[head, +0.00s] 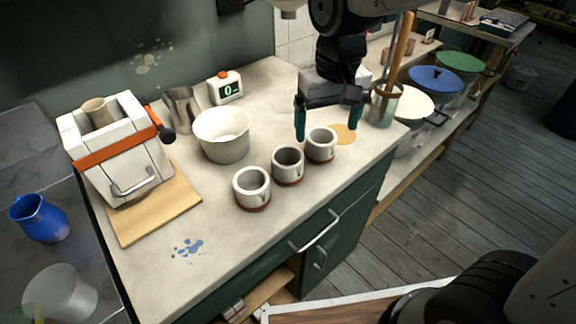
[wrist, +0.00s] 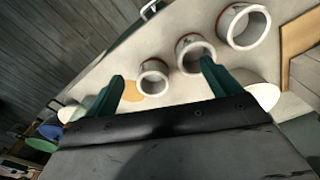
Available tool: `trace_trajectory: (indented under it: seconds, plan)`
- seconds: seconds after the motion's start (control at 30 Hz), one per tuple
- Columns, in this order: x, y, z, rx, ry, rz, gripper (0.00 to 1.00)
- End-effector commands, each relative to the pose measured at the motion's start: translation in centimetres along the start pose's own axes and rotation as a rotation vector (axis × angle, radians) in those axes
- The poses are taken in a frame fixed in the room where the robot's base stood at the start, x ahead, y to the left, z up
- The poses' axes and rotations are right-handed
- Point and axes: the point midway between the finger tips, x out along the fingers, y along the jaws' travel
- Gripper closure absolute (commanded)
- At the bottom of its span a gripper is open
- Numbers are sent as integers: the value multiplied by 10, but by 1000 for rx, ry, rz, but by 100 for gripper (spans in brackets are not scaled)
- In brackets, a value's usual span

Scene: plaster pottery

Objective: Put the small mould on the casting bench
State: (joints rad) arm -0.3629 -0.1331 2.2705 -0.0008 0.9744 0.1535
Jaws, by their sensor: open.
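A white plaster mould (head: 112,150) bound with an orange strap stands on a wooden board (head: 160,212) at the left of the pale bench top (head: 222,225). It has a metal handle in front and a beige cup-like piece in its top. I cannot tell whether it is the small mould; no other mould is clear. My gripper (head: 328,127) is open and empty over the bench's right part, just behind the right-hand cup (head: 321,145). In the wrist view my gripper (wrist: 160,76) shows its two green fingers apart, with that cup (wrist: 153,78) showing between them.
Two more white cups with reddish bases, a middle one (head: 288,165) and a left one (head: 252,188), continue the row. Behind are a white bucket (head: 222,135), a metal jug (head: 182,110) and a timer (head: 225,88). A tool pot (head: 385,104) stands right.

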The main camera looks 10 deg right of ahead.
Motion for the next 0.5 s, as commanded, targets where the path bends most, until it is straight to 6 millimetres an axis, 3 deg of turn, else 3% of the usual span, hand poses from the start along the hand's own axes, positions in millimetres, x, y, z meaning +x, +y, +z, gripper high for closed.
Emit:
trace_trajectory:
  seconds: [0.03,0.2,0.5]
  plan:
    - [14,-16,-13,-22,-14,1,11]
    - [42,-51,-40,-60,-27,3,11]
    - [72,-64,-47,-72,-32,3,11]
